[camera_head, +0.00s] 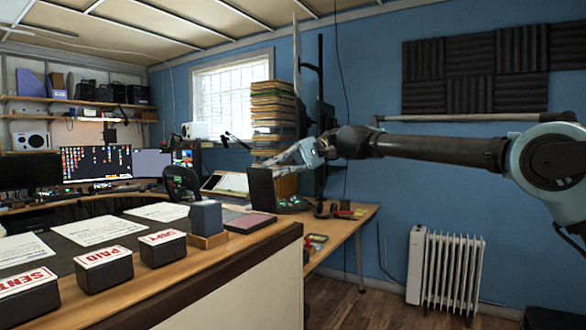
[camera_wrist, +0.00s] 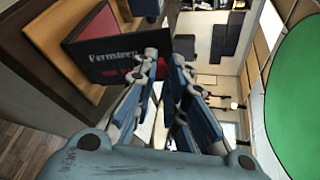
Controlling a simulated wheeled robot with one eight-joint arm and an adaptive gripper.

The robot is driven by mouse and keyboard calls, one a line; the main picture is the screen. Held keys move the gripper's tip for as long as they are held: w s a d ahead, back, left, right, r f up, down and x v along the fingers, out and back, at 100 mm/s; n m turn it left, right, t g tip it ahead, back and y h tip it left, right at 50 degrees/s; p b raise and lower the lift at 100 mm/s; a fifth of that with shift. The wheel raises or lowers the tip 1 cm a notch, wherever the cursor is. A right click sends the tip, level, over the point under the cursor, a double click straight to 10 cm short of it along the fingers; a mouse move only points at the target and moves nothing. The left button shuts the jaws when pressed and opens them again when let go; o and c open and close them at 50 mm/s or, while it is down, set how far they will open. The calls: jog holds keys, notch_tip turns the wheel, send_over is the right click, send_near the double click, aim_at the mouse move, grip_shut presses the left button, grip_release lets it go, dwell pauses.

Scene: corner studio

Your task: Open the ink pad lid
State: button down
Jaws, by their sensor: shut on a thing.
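The ink pad (camera_head: 250,223) lies on the wooden counter near its far right corner, its dull red surface uncovered. Its black lid (camera_head: 262,190) stands about upright at the pad's back edge. In the wrist view the lid (camera_wrist: 110,62) shows its printed face, with white lettering and red lettering below. My gripper (camera_head: 279,166) is at the lid's upper right edge, shut on it. In the wrist view the fingers (camera_wrist: 165,68) are close together at the lid's right edge, and the left finger covers part of it. The exact contact is hidden.
A blue-grey block in a wooden holder (camera_head: 208,240) stands left of the pad. Stamp boxes (camera_head: 103,272) and paper sheets (camera_head: 100,231) lie further left on the counter. A tall stack of folders (camera_head: 273,115) rises behind the gripper. Floor is free right of the counter, before a white radiator (camera_head: 452,270).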

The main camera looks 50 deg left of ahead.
jog(key=shift+w+a+f, duration=0.2)
jog(key=shift+w+f, duration=0.05)
jog(key=shift+w, duration=0.25)
jog(key=c, duration=1.7)
grip_release()
jog(key=shift+o, duration=0.9)
jog(key=shift+a, duration=0.1)
jog(key=shift+r, duration=0.1)
jog(key=v, duration=1.2)
jog(key=shift+f, duration=0.3)
jog(key=shift+w, duration=0.1)
